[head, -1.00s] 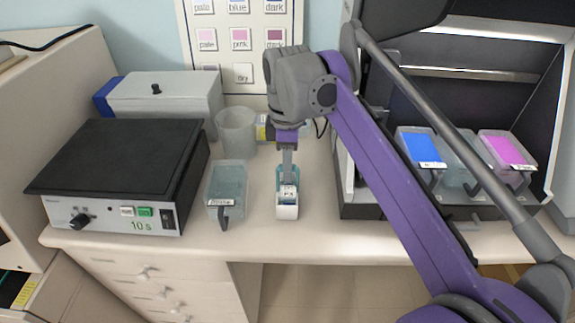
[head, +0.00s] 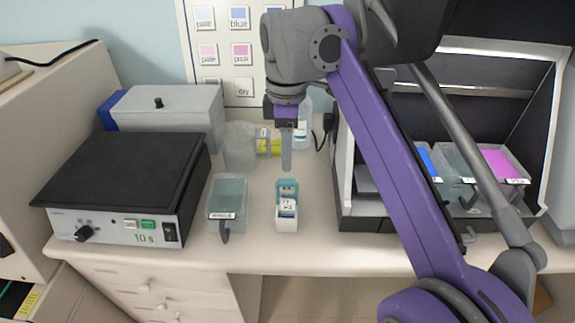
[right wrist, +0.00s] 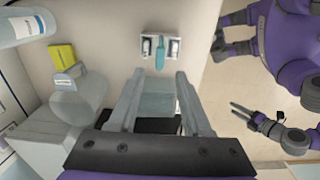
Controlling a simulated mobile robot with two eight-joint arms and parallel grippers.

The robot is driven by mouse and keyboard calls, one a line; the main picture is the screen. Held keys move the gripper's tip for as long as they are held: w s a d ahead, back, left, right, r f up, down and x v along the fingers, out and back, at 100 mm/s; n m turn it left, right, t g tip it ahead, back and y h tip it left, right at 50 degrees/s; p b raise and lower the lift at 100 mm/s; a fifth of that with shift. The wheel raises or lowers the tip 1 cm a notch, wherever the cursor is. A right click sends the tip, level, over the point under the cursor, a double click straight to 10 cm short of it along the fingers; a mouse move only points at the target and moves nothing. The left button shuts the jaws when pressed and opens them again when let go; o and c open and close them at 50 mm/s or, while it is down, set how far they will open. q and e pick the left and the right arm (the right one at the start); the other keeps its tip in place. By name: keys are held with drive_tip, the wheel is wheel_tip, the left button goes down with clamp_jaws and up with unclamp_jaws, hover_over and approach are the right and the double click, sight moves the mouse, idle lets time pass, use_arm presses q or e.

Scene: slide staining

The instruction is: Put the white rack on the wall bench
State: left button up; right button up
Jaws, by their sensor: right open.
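The white rack (head: 287,222) stands upright on the bench, with a teal handle on top and labelled slides in it. It also shows in the right wrist view (right wrist: 147,47), beyond my fingertips. My right gripper (head: 287,166) hangs pointing down just above and behind the rack, apart from it. In the right wrist view its two fingers (right wrist: 160,76) are spread with nothing between them. My left gripper (right wrist: 243,110) shows small in the right wrist view, away from the bench; its opening is unclear. The bench (head: 255,245) has a pale top.
A black-topped hotplate (head: 120,170) is farther left. A clear beaker (head: 238,147) and a bottle (head: 303,128) stand behind. A dark hood (head: 375,210) with stain trays is on the right.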

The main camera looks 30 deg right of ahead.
drive_tip(key=shift+r+p, duration=0.4)
drive_tip(key=shift+r, duration=1.4)
